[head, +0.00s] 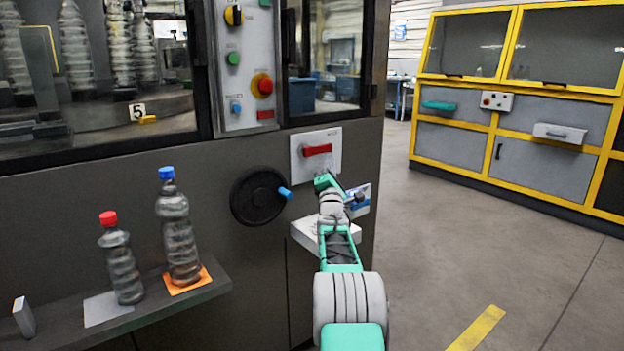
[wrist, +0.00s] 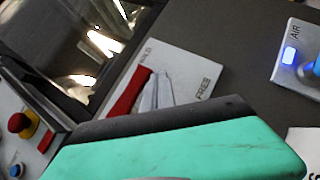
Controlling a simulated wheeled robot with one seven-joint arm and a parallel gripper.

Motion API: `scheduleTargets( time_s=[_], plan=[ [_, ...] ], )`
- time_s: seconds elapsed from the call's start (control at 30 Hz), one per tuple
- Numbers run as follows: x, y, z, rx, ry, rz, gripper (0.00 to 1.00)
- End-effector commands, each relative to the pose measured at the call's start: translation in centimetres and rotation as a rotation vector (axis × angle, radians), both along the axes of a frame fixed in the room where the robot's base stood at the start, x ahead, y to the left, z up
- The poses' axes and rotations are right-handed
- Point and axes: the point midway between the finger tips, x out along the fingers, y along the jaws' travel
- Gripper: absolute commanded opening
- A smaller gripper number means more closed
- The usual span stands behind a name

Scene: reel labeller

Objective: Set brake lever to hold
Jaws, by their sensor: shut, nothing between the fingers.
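The brake lever (head: 318,150) is a red bar lying roughly level on a pale plate (head: 333,161) on the machine front. In the wrist view the red lever (wrist: 128,94) lies on the plate (wrist: 190,73), which has a FREE label and another, partly readable label ending in "OLD". My gripper (head: 324,180) is just below the lever in the head view. In the wrist view its grey fingertips (wrist: 160,80) are together, close beside the lever, with nothing between them. I cannot tell whether they touch it. The green gripper body hides the lower part of the plate.
A black handwheel (head: 258,197) with a blue knob sticks out to the left of my arm. A control panel (head: 240,70) with buttons is above. Bottles stand on a shelf (head: 65,325) at lower left. A panel marked AIR (wrist: 297,60) is nearby. Floor at right is open.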

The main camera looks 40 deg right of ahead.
Motion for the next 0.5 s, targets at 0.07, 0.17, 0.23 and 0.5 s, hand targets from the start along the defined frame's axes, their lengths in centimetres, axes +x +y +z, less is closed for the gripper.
scheduleTargets(
  time_s=[0.07, 0.17, 0.23, 0.5],
  plan=[
    [-0.2, 0.2, -0.2, 0.001, 0.002, 0.000, 0.00],
    [-1.1, 0.9, -0.5, 0.001, 0.002, 0.000, 0.00],
    [-2.1, 1.7, -1.1, 0.001, 0.002, 0.001, 0.00],
    [-5.1, 4.2, -3.1, 0.000, 0.000, 0.000, 0.00]
  ],
)
